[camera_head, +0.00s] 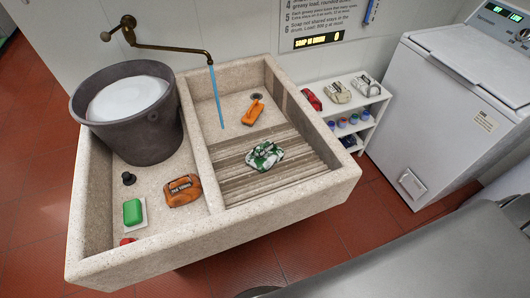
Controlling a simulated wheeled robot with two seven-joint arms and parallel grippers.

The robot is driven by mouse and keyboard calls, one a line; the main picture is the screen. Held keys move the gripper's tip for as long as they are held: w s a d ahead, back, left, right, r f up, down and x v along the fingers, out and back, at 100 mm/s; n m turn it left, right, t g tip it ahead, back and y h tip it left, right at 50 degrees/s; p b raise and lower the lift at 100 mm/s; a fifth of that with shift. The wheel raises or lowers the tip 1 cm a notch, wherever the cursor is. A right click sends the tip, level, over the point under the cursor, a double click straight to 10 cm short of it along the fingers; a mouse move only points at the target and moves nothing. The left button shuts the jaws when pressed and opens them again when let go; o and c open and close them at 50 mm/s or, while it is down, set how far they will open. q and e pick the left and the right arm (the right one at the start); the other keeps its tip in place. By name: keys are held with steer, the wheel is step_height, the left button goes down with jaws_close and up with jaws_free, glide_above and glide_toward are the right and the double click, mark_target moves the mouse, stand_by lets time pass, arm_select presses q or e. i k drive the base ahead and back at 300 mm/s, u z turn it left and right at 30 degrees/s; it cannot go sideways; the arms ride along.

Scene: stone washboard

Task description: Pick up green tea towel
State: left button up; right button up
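A crumpled green and white patterned cloth (264,156), which looks like the green tea towel, lies on the ribbed washboard slope (285,175) in the right basin of the stone sink. Nothing covers it from above. Neither of my grippers is in view, and nothing is seen touching the cloth.
The stone sink (262,207) has raised rims. An orange cloth (253,113) lies behind the green one. The left basin holds a grey bucket (125,140), a labelled orange bundle (182,190) and a green block (132,212). A tap (165,48) runs above; a shelf (377,127) stands right.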

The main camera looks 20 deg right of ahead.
mark_target(264, 156)
steer(key=z, duration=1.75)
steer(key=k, duration=0.9)
steer(key=u, duration=1.9)
